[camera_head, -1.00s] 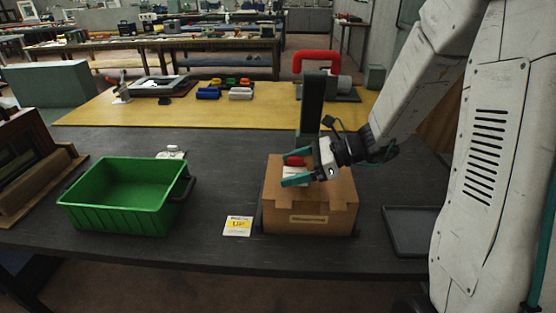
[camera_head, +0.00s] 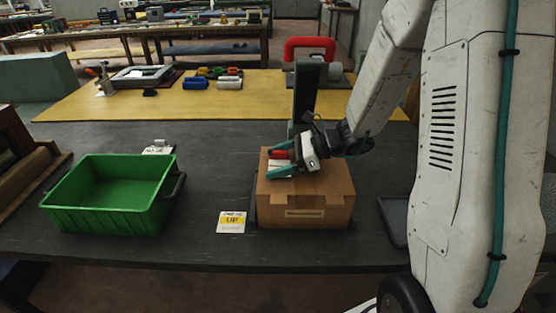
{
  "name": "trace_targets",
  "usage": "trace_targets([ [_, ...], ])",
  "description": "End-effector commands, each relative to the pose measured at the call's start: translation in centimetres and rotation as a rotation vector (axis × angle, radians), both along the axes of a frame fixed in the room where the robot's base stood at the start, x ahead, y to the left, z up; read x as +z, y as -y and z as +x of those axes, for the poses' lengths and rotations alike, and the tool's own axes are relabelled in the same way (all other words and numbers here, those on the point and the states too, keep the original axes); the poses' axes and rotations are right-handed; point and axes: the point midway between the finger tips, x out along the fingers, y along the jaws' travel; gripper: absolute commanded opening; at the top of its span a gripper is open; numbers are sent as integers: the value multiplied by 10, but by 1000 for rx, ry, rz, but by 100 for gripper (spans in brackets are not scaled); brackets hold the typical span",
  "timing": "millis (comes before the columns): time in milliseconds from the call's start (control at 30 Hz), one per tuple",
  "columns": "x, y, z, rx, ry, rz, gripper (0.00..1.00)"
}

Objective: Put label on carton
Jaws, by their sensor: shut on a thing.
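The brown carton (camera_head: 318,190) stands closed on the dark table, with a small printed strip on its front. My gripper (camera_head: 281,160) is at the back left of its top, with teal fingers shut on a small red-and-white piece (camera_head: 280,156). I cannot tell whether this piece touches the carton top or is held just above it, nor whether it is a label. A square white and yellow label marked "UP" (camera_head: 232,222) lies flat on the table, just left of the carton.
A green bin (camera_head: 108,208) stands at the left, with a small white item (camera_head: 158,147) behind it. A dark upright post (camera_head: 305,95) rises behind the carton. A dark tray (camera_head: 393,222) lies to the right.

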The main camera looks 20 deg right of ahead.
Motion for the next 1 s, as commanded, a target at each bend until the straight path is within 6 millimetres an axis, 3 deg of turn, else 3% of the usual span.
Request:
trace_targets([
  [133,-4,1,0,-1,0,0,59],
  [167,-3,2,0,-2,0,0,89],
  [200,-3,2,0,-2,1,0,100],
  [533,2,5,-1,-4,1,-1,100],
  [1000,37,83,-34,-7,2,-1,100],
])
